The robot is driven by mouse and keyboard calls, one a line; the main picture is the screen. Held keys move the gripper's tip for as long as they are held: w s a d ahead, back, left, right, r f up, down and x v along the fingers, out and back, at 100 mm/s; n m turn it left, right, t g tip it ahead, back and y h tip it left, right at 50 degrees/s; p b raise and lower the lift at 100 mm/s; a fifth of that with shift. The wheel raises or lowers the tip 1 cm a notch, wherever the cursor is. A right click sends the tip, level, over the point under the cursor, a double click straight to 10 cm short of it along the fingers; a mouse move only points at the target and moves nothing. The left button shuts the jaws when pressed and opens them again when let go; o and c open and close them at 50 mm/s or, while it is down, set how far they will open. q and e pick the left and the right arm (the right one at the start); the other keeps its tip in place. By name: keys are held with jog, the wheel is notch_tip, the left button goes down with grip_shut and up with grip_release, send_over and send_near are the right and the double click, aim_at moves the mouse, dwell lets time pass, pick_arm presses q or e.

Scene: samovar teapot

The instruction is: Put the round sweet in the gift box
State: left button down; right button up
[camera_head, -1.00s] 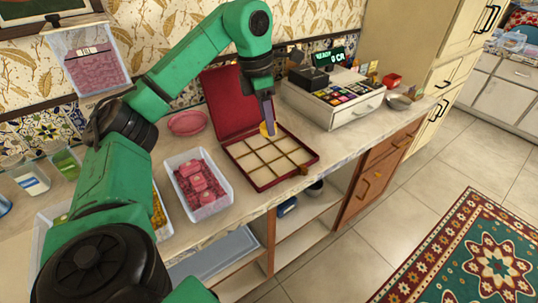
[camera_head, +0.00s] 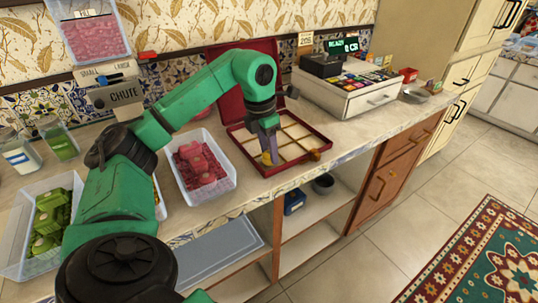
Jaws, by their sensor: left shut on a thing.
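My left gripper (camera_head: 269,157) is shut on a small round yellow sweet (camera_head: 265,159). It points down, low over the front-left part of the gift box, and partly hides the sweet. I cannot tell whether the sweet touches the box floor. The gift box (camera_head: 283,174) is dark red, with its lid (camera_head: 232,104) standing open at the back and a pale inside divided into square compartments. The compartments I can see are empty. A small brownish knob (camera_head: 315,155) shows at the box's front-right edge. My right gripper is not in view.
A clear bin of pink sweets (camera_head: 229,186) stands left of the box. A bin of green sweets (camera_head: 20,265) is at far left. The counter's front edge runs close by the box.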

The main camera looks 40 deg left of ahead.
aim_at(264, 155)
pick_arm(q)
jog(key=shift+f, duration=0.35)
jog(key=c, duration=0.7)
grip_release()
jog(key=r+p, duration=0.1)
jog(key=r, duration=0.3)
jog(key=s+r+p, duration=0.1)
jog(key=r, duration=0.3)
jog(key=r+p, duration=0.2)
jog(key=r, duration=0.2)
jog(key=shift+s+a+r, duration=0.1)
jog(key=shift+s+a, duration=0.2)
jog(key=shift+s, duration=0.05)
